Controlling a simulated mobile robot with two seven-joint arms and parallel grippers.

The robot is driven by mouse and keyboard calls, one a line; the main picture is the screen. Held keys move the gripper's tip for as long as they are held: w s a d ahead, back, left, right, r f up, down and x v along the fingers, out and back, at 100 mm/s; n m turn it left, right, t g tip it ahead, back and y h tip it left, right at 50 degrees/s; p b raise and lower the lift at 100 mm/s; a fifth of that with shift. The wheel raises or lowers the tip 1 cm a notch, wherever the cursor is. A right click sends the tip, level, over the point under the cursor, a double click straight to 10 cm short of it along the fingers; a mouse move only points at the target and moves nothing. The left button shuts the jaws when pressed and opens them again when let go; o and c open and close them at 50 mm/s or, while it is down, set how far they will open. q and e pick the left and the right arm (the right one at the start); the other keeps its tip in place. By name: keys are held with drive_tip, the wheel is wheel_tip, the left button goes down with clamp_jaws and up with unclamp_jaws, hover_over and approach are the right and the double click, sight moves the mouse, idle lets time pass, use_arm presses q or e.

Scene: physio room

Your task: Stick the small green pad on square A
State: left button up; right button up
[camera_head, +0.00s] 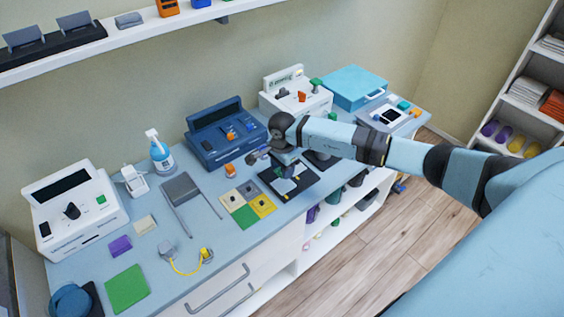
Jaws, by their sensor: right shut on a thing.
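My right gripper (287,164) reaches in from the right and points down over a black tray (300,186) on the blue-topped counter. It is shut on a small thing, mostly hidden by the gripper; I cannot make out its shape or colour. A board of coloured squares lies just left of the tray, with a green square (245,216), a yellow square (263,206) and paler squares (231,200) behind. Letters on them are too small to read, so I cannot tell which is square A. A larger green pad (127,289) lies at the front left. My left gripper is not in view.
A dark blue device (226,132) and a white device (295,91) stand behind the gripper. The counter's front edge is close to the board.

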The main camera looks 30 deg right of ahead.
sight(283, 186)
drive_tip(key=shift+f+b, duration=0.8)
drive_tip(key=shift+f, duration=0.75)
drive_tip(key=shift+f+b, duration=0.55)
drive_tip(key=shift+f, duration=0.55)
drive_tip(key=shift+b, duration=0.45)
drive_tip(key=shift+f+b, duration=0.5)
drive_tip(key=shift+b, duration=0.05)
drive_tip(key=shift+f+b, duration=0.15)
drive_tip(key=shift+b, duration=0.55)
idle(3.6)
